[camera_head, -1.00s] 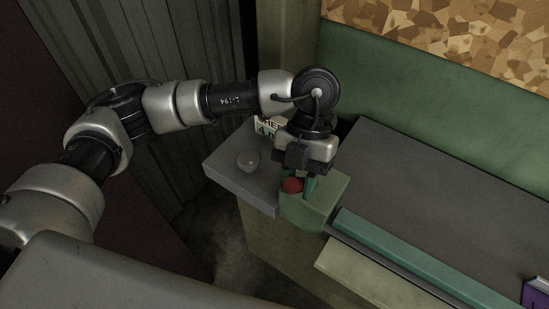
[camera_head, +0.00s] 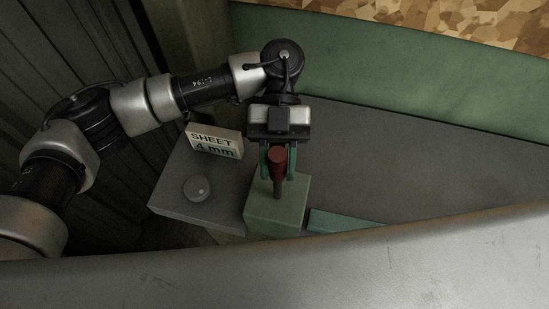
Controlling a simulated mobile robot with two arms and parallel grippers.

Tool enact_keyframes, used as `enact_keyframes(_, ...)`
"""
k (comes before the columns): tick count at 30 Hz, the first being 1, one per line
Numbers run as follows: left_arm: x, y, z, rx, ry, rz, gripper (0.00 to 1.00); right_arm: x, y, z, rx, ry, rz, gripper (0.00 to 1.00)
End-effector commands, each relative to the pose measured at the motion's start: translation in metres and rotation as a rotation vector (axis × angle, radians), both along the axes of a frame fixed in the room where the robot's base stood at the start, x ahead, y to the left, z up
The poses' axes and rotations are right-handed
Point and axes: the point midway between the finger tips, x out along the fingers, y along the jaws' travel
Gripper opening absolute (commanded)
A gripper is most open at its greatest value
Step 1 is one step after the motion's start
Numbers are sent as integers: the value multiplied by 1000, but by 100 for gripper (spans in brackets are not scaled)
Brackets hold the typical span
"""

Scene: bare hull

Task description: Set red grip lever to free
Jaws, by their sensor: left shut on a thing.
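The red grip lever (camera_head: 277,162) has a dark red grip on a thin dark stem. It stands up from a green block (camera_head: 272,217), roughly upright in the picture. My left gripper (camera_head: 277,165) reaches it from behind and above, with one green finger on each side of the red grip. It is shut on the grip. My right gripper is out of view.
A grey shelf (camera_head: 176,205) with a round grey knob (camera_head: 197,188) lies left of the block. A sign (camera_head: 214,144) reading "SHEET 4 mm" stands behind it. A wide grey bench top (camera_head: 370,165) extends right, before a green wall panel (camera_head: 400,73).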

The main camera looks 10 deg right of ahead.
Motion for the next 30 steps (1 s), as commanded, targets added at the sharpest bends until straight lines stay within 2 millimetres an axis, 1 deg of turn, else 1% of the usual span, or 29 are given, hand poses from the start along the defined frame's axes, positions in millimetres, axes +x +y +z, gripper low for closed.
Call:
enact_keyframes(13, 0, 0, 0, 5, 8, 3, 0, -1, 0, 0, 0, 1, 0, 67)
enact_keyframes(14, 0, 0, 0, 5, 8, 3, 32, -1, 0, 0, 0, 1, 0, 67)
enact_keyframes(18, 0, 0, 0, 4, 8, 1, 54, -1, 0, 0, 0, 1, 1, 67)
enact_keyframes(26, 0, 0, 0, 3, 9, 1, 55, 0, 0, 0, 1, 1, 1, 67)
enact_keyframes(30, 7, -2, 1, 3, 6, 2, 55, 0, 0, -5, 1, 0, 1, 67)
